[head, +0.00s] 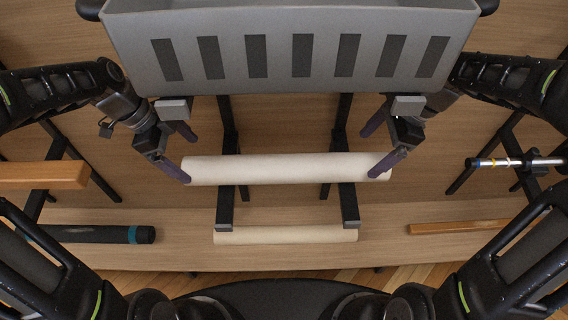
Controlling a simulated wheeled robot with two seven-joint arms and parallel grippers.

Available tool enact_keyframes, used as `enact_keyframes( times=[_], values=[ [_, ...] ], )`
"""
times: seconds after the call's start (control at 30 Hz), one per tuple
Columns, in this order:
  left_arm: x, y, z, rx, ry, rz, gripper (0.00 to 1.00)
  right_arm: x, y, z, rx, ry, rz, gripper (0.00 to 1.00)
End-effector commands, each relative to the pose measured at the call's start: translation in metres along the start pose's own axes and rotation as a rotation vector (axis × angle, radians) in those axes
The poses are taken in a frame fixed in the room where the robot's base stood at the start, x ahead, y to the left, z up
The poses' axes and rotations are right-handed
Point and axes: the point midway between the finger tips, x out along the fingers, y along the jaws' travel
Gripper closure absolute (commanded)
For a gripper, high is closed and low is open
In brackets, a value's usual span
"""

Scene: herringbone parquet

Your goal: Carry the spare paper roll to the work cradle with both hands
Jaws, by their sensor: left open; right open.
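A long cream paper roll (285,168) lies level across two dark bars (225,208) in the middle of the head view. A second pale roll (285,235) lies lower in the picture, partly behind the bar ends. My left gripper (186,153) is open at the white roll's left end, one finger overlapping that end in the picture. My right gripper (380,145) is open at the roll's right end, one finger in front of it. Whether the fingers touch the roll I cannot tell. I cannot tell which support is the work cradle.
A grey slotted bin (285,20) fills the top middle. At left are an orange-brown beam (40,176) and a dark roll with a teal band (95,234). At right are a thin silver rod (515,162) and a wooden strip (460,227).

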Motion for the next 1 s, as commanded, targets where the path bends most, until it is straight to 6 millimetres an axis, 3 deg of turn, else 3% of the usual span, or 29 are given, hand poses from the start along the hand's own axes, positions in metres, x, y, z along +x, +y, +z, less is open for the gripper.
enact_keyframes(
  times=[0.27,0.7,1.0],
  values=[
    [0.014,0.000,0.000,-0.002,0.000,0.001,0.09,0.014,0.000,0.001,-0.001,-0.001,0.002,0.09],
    [0.071,0.000,0.000,-0.003,0.000,0.001,0.09,0.071,0.000,0.001,-0.002,-0.002,0.002,0.09],
    [0.078,-0.001,0.001,-0.003,0.000,-0.002,0.09,0.079,0.000,0.001,-0.002,-0.001,-0.002,0.09]
  ],
)
